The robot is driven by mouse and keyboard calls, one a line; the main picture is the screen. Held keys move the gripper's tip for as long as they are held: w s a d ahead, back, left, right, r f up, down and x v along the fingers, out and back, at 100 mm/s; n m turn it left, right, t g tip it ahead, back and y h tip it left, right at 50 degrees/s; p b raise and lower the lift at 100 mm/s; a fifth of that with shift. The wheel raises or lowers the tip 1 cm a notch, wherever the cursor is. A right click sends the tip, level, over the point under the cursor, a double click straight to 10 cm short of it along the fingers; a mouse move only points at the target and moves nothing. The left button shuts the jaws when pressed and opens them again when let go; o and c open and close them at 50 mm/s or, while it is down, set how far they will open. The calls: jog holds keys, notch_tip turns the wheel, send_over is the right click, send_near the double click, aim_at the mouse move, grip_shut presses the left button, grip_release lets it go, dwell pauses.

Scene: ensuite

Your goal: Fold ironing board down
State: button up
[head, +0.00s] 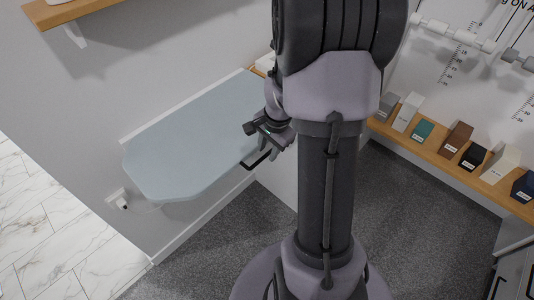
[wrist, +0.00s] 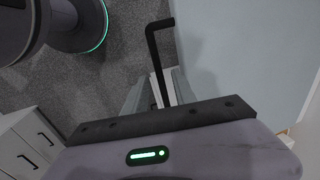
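The ironing board (head: 185,140) is a pale blue-grey panel, lying out flat from the wall in the head view. Its surface also shows on the right of the wrist view (wrist: 245,50). A black bar handle (head: 257,160) is at its near edge, close to my column. In the wrist view the handle (wrist: 155,60) runs down between my fingers. My gripper (head: 262,142) is at the board's near edge by the handle. Its fingers (wrist: 158,92) look spread, one on each side of the handle. Whether they touch it I cannot tell.
A wooden shelf (head: 455,165) with several small boxes runs along the right wall. Another wooden shelf (head: 70,12) is at upper left. A wall socket with a plug (head: 118,200) is below the board's left end. Grey carpet (head: 205,250) is clear below the board.

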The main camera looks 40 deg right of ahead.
jog(key=shift+f, duration=0.3)
jog(key=shift+w, duration=0.1)
grip_shut()
dwell(1.2)
